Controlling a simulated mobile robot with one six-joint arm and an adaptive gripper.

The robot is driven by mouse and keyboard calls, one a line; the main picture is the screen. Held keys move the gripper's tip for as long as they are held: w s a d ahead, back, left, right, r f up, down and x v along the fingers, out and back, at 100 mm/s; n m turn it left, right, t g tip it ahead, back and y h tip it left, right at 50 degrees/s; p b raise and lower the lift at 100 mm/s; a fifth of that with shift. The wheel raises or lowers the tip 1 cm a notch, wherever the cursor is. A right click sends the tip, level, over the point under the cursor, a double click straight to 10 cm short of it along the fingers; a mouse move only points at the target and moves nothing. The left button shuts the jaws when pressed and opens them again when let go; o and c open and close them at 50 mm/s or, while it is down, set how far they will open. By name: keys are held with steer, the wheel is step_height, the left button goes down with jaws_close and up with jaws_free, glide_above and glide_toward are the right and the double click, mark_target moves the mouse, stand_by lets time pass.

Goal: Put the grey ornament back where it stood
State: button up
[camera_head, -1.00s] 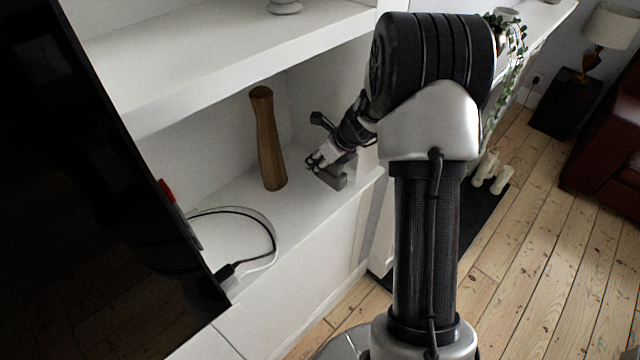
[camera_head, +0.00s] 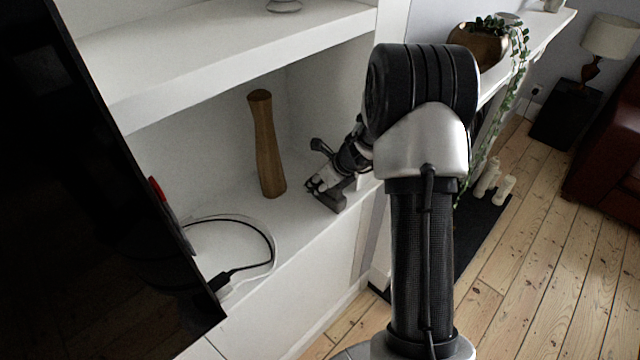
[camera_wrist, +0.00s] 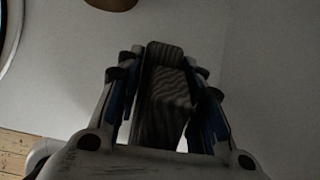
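The grey ornament (camera_head: 330,199) is in the lower alcove of the white shelf unit, close to the shelf's front edge. One grey end of it sticks up behind my gripper (camera_head: 318,184). In the wrist view the ornament (camera_wrist: 163,95) is a dark grey, finely striped block between the two fingers of my gripper (camera_wrist: 165,85). The fingers are closed in on both its sides. My gripper hides part of it in the head view. I cannot tell whether its underside touches the shelf.
A tall brown wooden vase (camera_head: 265,145) stands on the same shelf (camera_head: 240,215), left of the ornament. A black cable (camera_head: 262,240) loops at the shelf's front left. A large dark screen (camera_head: 80,220) fills the left side. An upper shelf (camera_head: 220,55) hangs above.

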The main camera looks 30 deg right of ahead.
steer(key=o, duration=0.4)
steer(key=shift+c, duration=0.2)
steer(key=shift+r, duration=0.15)
steer(key=shift+s+r+p, duration=0.1)
steer(key=shift+r+p, duration=0.2)
steer(key=p+v, duration=0.4)
steer(key=v, duration=0.7)
steer(key=shift+s+r, duration=0.15)
steer(key=shift+r, duration=0.05)
steer(key=s+a+r+n+g, duration=0.1)
steer(key=s+a+r+n, duration=1.2)
steer(key=a+n, duration=0.35)
steer(key=s+r+n+h, duration=0.2)
steer(key=s+r+n, duration=0.2)
steer(key=s+n, duration=1.1)
steer(key=shift+s+a+g, duration=0.3)
